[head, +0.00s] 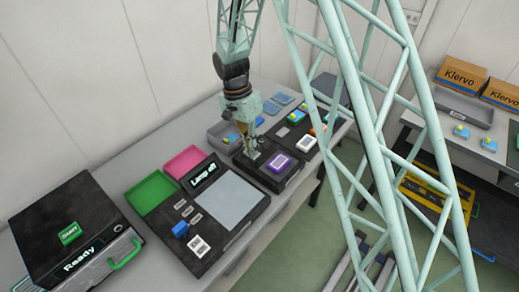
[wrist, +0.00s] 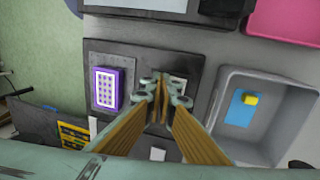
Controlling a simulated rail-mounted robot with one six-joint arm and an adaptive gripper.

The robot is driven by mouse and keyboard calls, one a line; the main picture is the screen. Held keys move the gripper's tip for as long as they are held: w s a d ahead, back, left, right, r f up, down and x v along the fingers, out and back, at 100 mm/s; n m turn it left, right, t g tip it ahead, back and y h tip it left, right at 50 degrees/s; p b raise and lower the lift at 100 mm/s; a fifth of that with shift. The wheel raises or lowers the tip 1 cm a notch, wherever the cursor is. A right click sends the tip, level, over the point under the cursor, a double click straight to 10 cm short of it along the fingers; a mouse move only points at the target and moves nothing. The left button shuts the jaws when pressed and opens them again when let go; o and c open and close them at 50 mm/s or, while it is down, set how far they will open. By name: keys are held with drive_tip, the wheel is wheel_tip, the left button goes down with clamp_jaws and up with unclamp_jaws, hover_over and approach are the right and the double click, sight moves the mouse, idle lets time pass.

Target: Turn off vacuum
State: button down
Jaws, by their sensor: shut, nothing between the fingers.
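A black panel (head: 266,178) on the bench carries a purple block with a white dotted face (head: 279,162). The same panel (wrist: 145,60) and purple block (wrist: 107,88) show in the wrist view, with the block left of my fingers. I cannot read any label naming the vacuum. My gripper (head: 251,153) is shut and empty, pointing down over the part of the panel beside the purple block. In the wrist view my fingertips (wrist: 162,90) partly cover a small pale-marked part (wrist: 178,84) of the panel. I cannot tell whether they touch it or what its setting is.
A grey bin (wrist: 268,75) holding a blue piece with a yellow cap (wrist: 243,106) stands close right of my fingers. A black lamp station reading "Lamp off" (head: 205,174) and a black box reading "Ready" (head: 82,260) stand along the bench. Pink (head: 185,161) and green (head: 150,193) trays lie behind.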

drive_tip(key=shift+d, duration=0.15)
drive_tip(key=shift+w+a, duration=0.3)
drive_tip(key=shift+a, duration=0.25)
drive_tip(key=shift+w+a, duration=0.2)
drive_tip(key=shift+r+p, duration=0.15)
drive_tip(key=shift+p, duration=0.15)
drive_tip(key=s+d+p+v, duration=0.1)
drive_tip(key=s+p+v, duration=0.1)
drive_tip(key=v, duration=1.1)
drive_tip(key=shift+w+r+p, duration=0.35)
drive_tip(key=shift+w+r, duration=0.15)
drive_tip(key=shift+r, duration=0.05)
drive_tip(key=shift+d, duration=0.15)
